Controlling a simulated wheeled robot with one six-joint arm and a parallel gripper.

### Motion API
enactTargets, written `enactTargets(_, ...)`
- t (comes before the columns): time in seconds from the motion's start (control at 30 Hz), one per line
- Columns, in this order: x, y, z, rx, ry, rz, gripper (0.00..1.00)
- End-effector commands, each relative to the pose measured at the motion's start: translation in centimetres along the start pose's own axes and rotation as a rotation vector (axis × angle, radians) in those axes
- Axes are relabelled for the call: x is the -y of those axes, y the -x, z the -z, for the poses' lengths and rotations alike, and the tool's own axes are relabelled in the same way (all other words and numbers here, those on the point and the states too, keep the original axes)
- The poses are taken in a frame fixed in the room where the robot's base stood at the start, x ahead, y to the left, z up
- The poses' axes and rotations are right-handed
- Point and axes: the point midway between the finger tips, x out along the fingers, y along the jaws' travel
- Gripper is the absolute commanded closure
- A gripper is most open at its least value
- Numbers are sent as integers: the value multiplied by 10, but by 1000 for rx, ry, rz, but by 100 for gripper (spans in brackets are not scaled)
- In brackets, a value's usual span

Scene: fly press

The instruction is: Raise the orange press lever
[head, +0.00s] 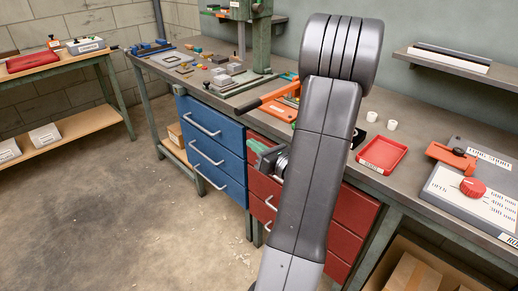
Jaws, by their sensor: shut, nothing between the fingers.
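The orange press lever (272,95) shows in the head view, left of my raised arm. It slopes down to the left over the bench edge, above the blue and red drawers. Its right end goes behind my arm, so its pivot is hidden. My gripper (264,158) is only partly visible, below the lever and in front of the drawers, with the wrist beside it half behind my arm. It is shut and empty, and it appears apart from the lever.
The workbench holds a green press column (262,42), small blocks, a red tray (382,154) and a control panel with a red knob (473,187). Blue drawers (212,150) and red drawers (345,215) sit below. The floor at left is clear.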

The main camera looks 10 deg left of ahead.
Motion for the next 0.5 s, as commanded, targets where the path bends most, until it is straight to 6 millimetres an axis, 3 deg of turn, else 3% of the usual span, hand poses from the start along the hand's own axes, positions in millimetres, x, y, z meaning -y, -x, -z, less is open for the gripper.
enactTargets(0.27,-2,-55,0,-2,1,-4,100)
enactTargets(0.5,-1,-63,-32,0,3,-1,100)
